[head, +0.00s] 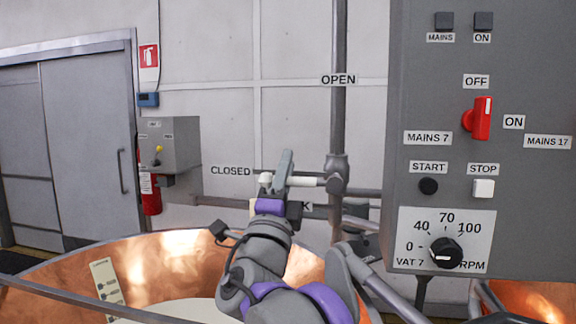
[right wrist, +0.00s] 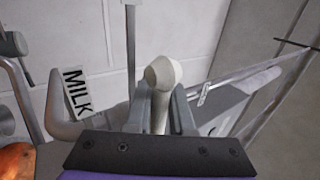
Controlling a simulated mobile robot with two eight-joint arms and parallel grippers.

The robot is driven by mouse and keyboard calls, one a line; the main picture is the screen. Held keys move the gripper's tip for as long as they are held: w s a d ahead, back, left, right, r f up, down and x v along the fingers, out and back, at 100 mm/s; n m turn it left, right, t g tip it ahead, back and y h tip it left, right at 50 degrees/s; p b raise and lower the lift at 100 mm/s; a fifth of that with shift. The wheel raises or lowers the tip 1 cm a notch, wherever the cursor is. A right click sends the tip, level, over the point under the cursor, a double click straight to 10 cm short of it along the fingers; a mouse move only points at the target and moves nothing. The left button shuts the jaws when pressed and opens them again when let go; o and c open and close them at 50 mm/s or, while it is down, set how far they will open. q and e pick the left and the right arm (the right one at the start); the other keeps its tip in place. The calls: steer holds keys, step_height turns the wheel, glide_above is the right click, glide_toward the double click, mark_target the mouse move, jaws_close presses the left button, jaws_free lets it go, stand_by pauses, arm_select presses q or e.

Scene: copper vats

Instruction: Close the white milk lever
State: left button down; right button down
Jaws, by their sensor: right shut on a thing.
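The white milk lever (head: 307,181) lies about level in the head view, running left from its valve on the grey pipe (head: 337,172), its rounded end near the CLOSED label (head: 231,171). My right gripper (head: 279,178) is shut around the lever near its free end. In the right wrist view, the white knob (right wrist: 163,72) stands out between the two grey fingers of the right gripper (right wrist: 161,112). The MILK label (right wrist: 76,92) shows left of the fingers there; in the head view my gripper mostly covers it. My left gripper is not in view.
The OPEN label (head: 338,79) is higher on the upright pipe. A grey control panel (head: 408,60) with knobs and buttons stands close on the right. A copper vat (head: 165,262) lies below, its rim under my arm. A sliding door (head: 80,130) is at left.

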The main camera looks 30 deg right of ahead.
steer(key=shift+f, duration=0.1)
stand_by(0.3)
steer(key=c, duration=1.1)
jaws_free()
steer(key=b+v, duration=0.1)
steer(key=v, duration=0.9)
steer(key=shift+s+a+f+b, duration=0.2)
steer(key=shift+s+b, duration=0.15)
